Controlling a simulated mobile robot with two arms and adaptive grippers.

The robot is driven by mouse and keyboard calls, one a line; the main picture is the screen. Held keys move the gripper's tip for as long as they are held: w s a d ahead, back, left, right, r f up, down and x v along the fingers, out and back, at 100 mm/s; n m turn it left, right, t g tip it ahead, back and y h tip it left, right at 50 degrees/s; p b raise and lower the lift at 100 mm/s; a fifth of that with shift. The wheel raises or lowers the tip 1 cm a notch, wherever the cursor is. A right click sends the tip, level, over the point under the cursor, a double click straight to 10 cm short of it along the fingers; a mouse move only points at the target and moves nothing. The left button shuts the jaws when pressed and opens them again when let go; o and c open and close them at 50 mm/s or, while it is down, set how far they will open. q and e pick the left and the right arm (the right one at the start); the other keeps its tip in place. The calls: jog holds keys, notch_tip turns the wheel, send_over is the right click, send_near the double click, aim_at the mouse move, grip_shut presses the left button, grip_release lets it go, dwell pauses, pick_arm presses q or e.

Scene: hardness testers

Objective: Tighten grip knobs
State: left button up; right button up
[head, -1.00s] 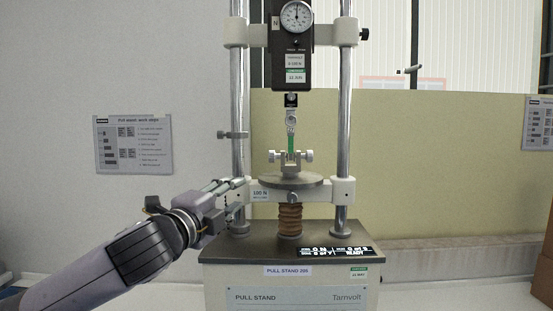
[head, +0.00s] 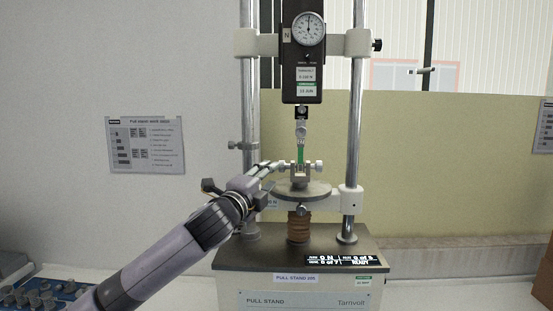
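The small clamp grip (head: 300,174) stands on the round plate (head: 318,190) of the pull stand. A pale knob shows on each side of it: the left knob (head: 282,166) and the right knob (head: 319,166). A green strip (head: 301,154) runs from the clamp up to the hook under the force gauge (head: 302,60). My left gripper (head: 274,173) is just left of the clamp, its fingers pointing at the left knob. The fingers look spread apart, with nothing seen between them. Whether they touch the knob is unclear. My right gripper is out of view.
Chrome columns (head: 356,120) flank the clamp, and the left one rises behind my gripper. A side screw (head: 240,146) juts from the left column. A display (head: 342,260) sits on the stand's base. A blue tray of dark parts (head: 40,294) is at lower left.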

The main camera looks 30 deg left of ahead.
pick_arm(q)
jog(key=w, duration=0.1)
jog(key=w+p, duration=0.1)
jog(key=w, duration=0.1)
jog(key=w+a, duration=0.1)
jog(key=w, duration=0.1)
jog(key=shift+w+r, duration=0.1)
jog(key=shift+r, duration=0.2)
jog(key=shift+c, duration=0.4)
grip_shut()
